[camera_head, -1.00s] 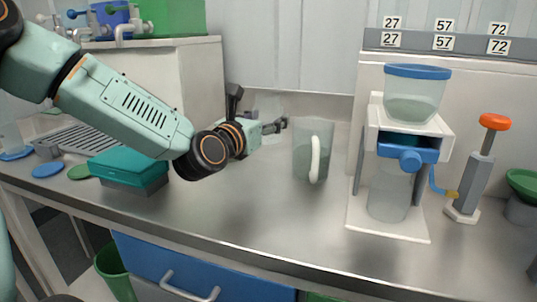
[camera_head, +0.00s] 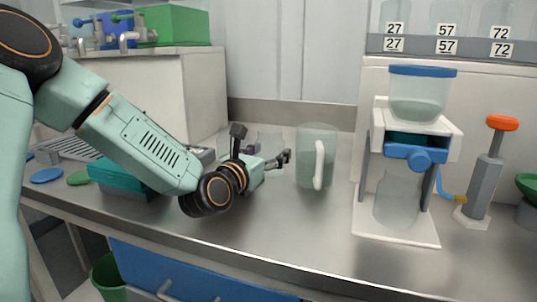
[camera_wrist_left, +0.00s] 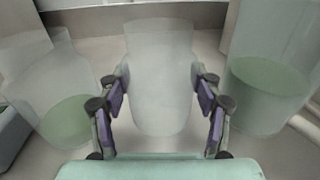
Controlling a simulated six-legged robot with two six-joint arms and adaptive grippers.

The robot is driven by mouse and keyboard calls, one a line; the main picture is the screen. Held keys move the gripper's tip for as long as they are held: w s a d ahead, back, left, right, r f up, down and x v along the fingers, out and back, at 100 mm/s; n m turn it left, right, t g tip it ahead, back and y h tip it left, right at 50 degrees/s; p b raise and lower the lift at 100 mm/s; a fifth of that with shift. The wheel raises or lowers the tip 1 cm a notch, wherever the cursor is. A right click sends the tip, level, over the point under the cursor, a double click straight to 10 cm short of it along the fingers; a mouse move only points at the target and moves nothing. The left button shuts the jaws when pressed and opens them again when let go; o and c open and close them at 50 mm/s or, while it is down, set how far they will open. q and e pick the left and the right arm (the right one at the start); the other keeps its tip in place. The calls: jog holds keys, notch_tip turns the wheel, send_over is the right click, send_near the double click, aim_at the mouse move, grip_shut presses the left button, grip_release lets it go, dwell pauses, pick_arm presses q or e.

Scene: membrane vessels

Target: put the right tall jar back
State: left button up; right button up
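A clear, empty-looking tall jar (camera_wrist_left: 160,75) stands upright between the fingers of my left gripper (camera_wrist_left: 162,92) in the left wrist view. The fingers are apart on either side of it, and I see no firm grip. In the head view the left gripper (camera_head: 262,146) is low over the counter, left of the handled jug (camera_head: 317,158). A faint clear vessel (camera_head: 270,140) shows behind it, partly hidden. Another clear vessel with green liquid (camera_wrist_left: 65,115) is at the left in the wrist view. Which one is the right tall jar I cannot tell for sure. My right gripper is out of view.
A dispenser (camera_head: 408,150) with a blue-lidded hopper stands right of the jug, and a grey pump with an orange knob (camera_head: 487,170) beyond it. A shelf (camera_head: 470,48) labelled 27, 57, 72 holds clear vessels. A teal box (camera_head: 115,178) is partly behind my left arm.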

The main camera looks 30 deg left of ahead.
pick_arm(q)
jog(key=shift+o, duration=0.7)
jog(key=shift+w+f, duration=0.1)
